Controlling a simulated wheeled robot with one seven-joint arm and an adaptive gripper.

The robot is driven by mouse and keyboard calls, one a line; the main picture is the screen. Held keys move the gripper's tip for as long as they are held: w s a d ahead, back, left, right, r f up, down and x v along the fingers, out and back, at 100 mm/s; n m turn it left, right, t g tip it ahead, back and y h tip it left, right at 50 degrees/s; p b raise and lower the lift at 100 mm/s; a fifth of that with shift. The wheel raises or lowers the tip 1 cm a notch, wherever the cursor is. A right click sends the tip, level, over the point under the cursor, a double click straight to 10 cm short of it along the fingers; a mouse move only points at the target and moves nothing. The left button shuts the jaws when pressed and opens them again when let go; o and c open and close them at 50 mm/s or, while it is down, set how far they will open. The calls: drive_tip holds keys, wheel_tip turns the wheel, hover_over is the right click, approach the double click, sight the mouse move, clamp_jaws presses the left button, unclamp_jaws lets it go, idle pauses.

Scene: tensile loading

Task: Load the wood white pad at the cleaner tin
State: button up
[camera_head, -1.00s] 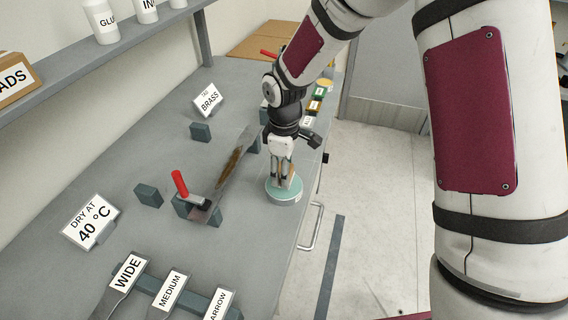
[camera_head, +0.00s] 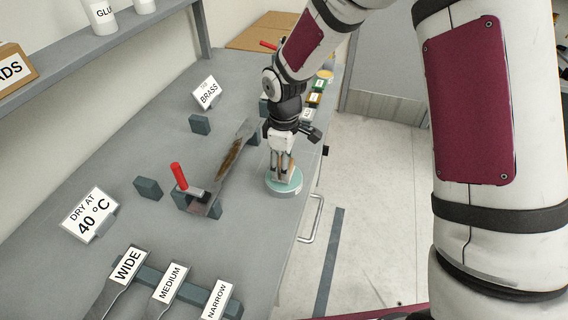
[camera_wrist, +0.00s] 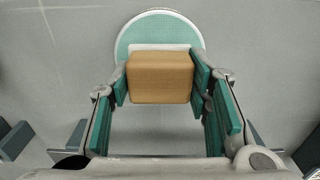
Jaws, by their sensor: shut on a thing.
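My gripper (camera_head: 282,172) points down over the bench and is shut on a wood block with a white pad. In the wrist view the wood white pad (camera_wrist: 160,78) sits between my gripper's teal-lined fingers (camera_wrist: 160,84), its white layer showing along the far edge. The cleaner tin (camera_head: 283,187), round with a teal top, stands right below; it also shows in the wrist view (camera_wrist: 160,24), partly hidden by the block. The pad's lower face is over the tin's top; whether it touches I cannot tell.
A long metal strip with a brown patch (camera_head: 232,155) and a red-handled clamp (camera_head: 181,178) rest on dark blocks left of the tin. Small labelled tins (camera_head: 314,98) stand beyond my gripper. The bench's right edge is close to the tin.

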drive_tip(key=shift+f, duration=0.55)
idle(1.2)
drive_tip(key=shift+r, duration=0.15)
drive_tip(key=shift+r+p, duration=1.25)
drive_tip(key=shift+r, duration=2.2)
